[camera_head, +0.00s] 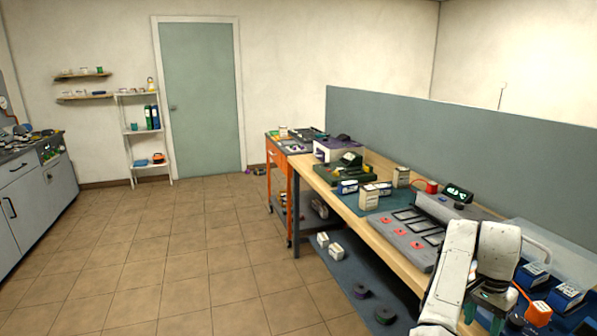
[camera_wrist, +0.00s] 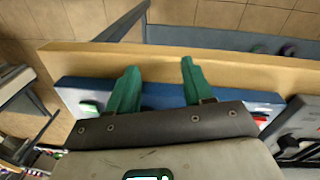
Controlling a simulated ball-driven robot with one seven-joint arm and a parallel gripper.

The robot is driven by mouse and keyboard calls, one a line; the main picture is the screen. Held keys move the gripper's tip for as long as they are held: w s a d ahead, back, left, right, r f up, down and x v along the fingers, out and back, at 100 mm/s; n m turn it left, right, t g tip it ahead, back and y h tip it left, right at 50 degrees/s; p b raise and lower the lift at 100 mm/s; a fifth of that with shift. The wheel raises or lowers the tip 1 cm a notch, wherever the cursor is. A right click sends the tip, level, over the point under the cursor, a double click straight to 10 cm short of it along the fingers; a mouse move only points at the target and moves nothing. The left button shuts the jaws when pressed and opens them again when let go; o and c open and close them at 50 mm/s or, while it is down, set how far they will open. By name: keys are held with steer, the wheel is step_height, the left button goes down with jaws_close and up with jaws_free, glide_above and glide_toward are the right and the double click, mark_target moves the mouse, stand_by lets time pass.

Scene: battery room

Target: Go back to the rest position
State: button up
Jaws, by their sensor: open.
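My arm shows at the lower right in the head view, white and folded, over the right end of the workbench (camera_head: 372,216). My gripper (camera_wrist: 158,70) has two green fingers, spread apart with nothing between them. In the head view the gripper is low at the right and partly hidden by my arm.
A grey charger unit (camera_head: 405,243) with red marks lies left of my arm. Blue batteries (camera_head: 533,273) and a clear cover (camera_head: 560,245) are right of it. A grey partition (camera_head: 400,115) stands behind the bench. The tiled floor (camera_head: 170,260) to the left is clear.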

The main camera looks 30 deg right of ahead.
steer(key=s+a+f+n+t+h, duration=0.1)
steer(key=s+a+f+n+h, duration=0.1)
steer(key=a+f+n, duration=0.45)
steer(key=s+a+f+n+h, duration=0.15)
steer(key=a+f+n, duration=0.25)
steer(key=a, duration=0.6)
steer(key=s+a+f+n+y, duration=0.1)
steer(key=s+a+n, duration=0.2)
steer(key=a, duration=0.6)
steer(key=s+a+f+n+t+y, duration=0.1)
steer(key=s+a+n, duration=0.3)
steer(key=a, duration=0.5)
steer(key=shift+s+a+f+y, duration=0.25)
steer(key=shift+s+f+y, duration=0.2)
steer(key=shift+y, duration=0.3)
steer(key=shift+r, duration=0.15)
steer(key=shift+c, duration=0.8)
